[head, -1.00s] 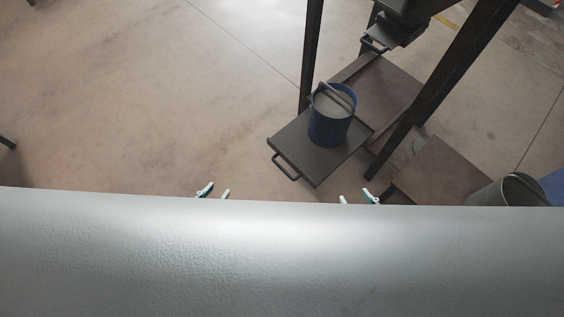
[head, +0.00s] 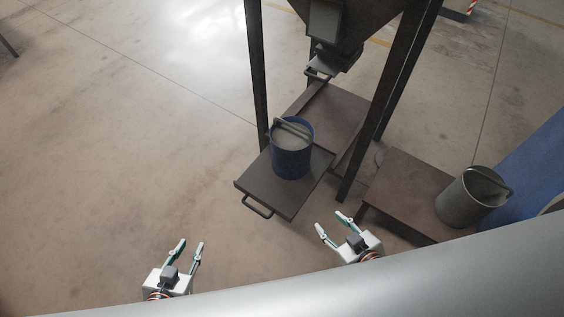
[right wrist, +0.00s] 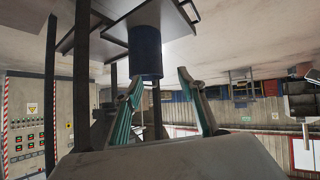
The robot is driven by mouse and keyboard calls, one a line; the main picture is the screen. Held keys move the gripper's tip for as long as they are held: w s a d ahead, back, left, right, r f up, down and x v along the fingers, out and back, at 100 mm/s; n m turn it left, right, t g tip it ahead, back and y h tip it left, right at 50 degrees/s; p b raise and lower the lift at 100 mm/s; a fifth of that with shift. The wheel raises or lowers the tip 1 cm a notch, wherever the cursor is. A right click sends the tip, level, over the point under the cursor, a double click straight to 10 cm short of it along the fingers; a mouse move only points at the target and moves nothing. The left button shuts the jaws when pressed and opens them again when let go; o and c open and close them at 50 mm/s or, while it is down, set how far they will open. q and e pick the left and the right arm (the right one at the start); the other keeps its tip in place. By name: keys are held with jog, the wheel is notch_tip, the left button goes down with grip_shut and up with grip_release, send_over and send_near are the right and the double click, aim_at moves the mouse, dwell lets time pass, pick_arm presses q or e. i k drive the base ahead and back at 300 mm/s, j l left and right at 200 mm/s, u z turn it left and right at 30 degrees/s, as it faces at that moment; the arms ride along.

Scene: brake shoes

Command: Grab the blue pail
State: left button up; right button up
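The blue pail (head: 291,158) stands upright on a dark pull-out tray (head: 255,180) under a hopper frame. Its grey handle lies over the rim, and the pail looks filled with something pale. It also shows upside down in the right wrist view (right wrist: 145,52), beyond the fingers. My left gripper (head: 188,248) is open and empty at the lower left, short of the tray. My right gripper (head: 331,222) is open and empty, in front of the tray and to its right. In the right wrist view (right wrist: 158,92) its fingers are spread, with the pail apart from them.
Dark hopper legs (head: 257,75) rise beside and behind the pail. A low brown table (head: 400,185) on the right carries a grey bucket (head: 470,200). A blue surface (head: 535,160) is at the far right. The floor left of the tray is clear.

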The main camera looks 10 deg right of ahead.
aim_at(291, 137)
jog(key=i+j+z, duration=0.2)
jog(key=z, duration=0.2)
jog(key=i+j+z, duration=0.15)
jog(key=j+z, duration=0.65)
jog(key=i+j+z, duration=0.1)
jog(key=j+z, duration=0.3)
